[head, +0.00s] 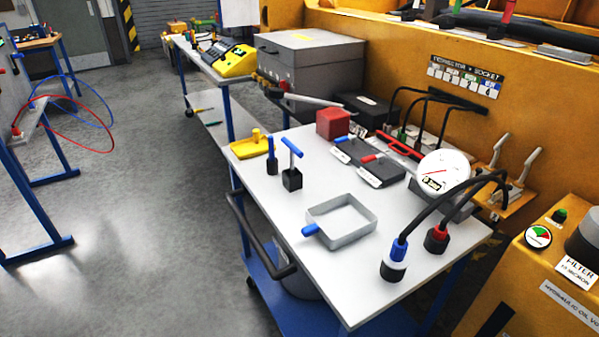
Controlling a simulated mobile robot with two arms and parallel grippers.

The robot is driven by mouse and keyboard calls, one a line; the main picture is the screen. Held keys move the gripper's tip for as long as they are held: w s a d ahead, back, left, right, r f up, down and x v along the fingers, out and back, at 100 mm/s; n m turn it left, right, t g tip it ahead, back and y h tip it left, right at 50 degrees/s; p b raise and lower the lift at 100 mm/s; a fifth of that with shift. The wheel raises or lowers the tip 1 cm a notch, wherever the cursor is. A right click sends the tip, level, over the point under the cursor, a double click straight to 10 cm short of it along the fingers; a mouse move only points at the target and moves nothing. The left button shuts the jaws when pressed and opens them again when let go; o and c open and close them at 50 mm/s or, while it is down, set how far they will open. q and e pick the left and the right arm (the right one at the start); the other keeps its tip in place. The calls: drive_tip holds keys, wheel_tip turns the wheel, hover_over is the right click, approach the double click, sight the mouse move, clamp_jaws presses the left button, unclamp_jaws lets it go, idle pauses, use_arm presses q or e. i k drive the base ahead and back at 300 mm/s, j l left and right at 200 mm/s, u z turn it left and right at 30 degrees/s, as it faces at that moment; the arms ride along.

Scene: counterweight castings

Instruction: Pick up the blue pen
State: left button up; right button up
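A slim upright blue object, which looks like the blue pen (270,146), stands in a small dark holder (272,167) near the left edge of the white-topped cart (295,222). It is small in the head view, so I cannot be sure it is a pen. Just right of it, a blue T-handle (292,148) rises from a black block (292,180). Neither of my grippers shows in the head view.
A grey tray with a blue handle (342,222), a red cube (333,123), a yellow piece (250,147) and a white dial gauge (444,170) are on the cart. Black cables with blue and red plugs (436,238) stand at the front right. Grey floor (150,210) is open at left.

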sight(271, 142)
drive_tip(key=i+j+u, duration=0.15)
drive_tip(key=i+j, duration=0.3)
drive_tip(key=i+z, duration=0.1)
drive_tip(key=z, duration=0.6)
drive_tip(key=j+z, duration=0.75)
drive_tip(key=j, duration=0.2)
drive_tip(key=k+j+z, duration=0.15)
drive_tip(key=j+z, duration=0.2)
drive_tip(key=j, duration=0.1)
